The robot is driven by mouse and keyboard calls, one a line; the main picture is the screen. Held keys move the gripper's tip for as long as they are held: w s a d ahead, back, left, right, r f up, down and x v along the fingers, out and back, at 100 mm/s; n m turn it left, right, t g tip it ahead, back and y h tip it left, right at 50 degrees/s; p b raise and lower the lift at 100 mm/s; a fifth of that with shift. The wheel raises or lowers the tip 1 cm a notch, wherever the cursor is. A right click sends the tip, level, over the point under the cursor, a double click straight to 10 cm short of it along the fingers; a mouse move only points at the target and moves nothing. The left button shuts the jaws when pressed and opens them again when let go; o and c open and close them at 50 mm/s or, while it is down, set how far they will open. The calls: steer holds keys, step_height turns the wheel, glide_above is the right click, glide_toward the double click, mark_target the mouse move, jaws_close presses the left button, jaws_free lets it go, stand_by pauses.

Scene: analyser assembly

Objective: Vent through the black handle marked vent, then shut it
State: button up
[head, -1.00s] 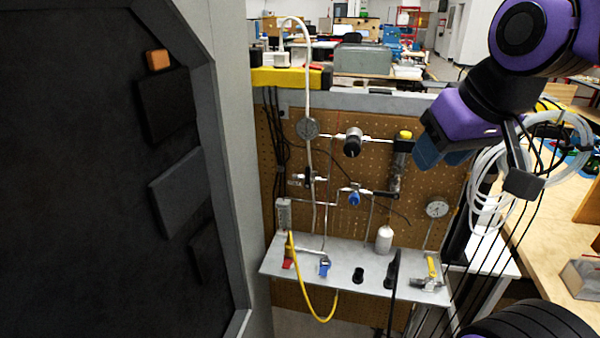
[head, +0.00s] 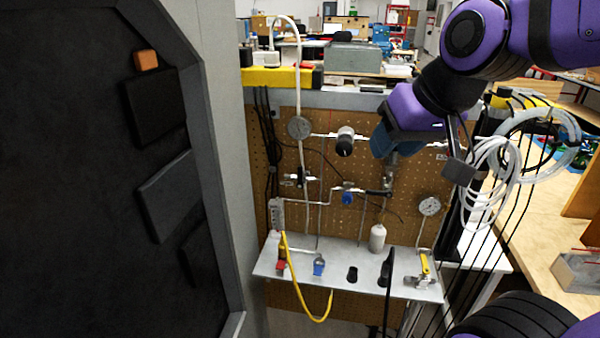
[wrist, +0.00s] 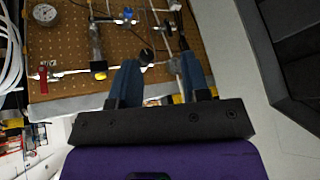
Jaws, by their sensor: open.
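My gripper (head: 382,142) is in front of the upper right of the pegboard panel, apart from the valves as far as I can tell. In the wrist view (wrist: 160,60) its two blue fingers are spread, with nothing held. A small black handle (head: 302,178) sits on the tubing at the panel's left, beside a small dark label too small to read; I cannot confirm it is the vent. A round black knob (head: 345,141) is just left of my gripper; what looks like it shows near the left fingertip in the wrist view (wrist: 146,56).
A large dark cabinet (head: 80,200) fills the left.

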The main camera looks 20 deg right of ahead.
steer(key=w+a+f+m+t, duration=0.2)
steer(key=w+a+f, duration=0.2)
steer(key=w, duration=0.5)
steer(key=w+a+f+m+t, duration=0.1)
steer(key=w+a+f, duration=0.25)
steer(key=w, duration=0.45)
steer(key=m+t+h, duration=0.3)
steer(key=t+h, duration=0.1)
steer(key=h, duration=0.3)
glide_toward(300, 170)
step_height(300, 170, down, 2)
steer(key=w+a, duration=0.1)
steer(key=s+f+t+h, duration=0.1)
steer(key=t+h, duration=0.1)
steer(key=h, duration=0.1)
steer(key=shift+h, duration=0.3)
steer(key=x, duration=1)
steer(key=shift+w+a, duration=0.2)
steer(key=shift+w, duration=0.15)
jaws_close()
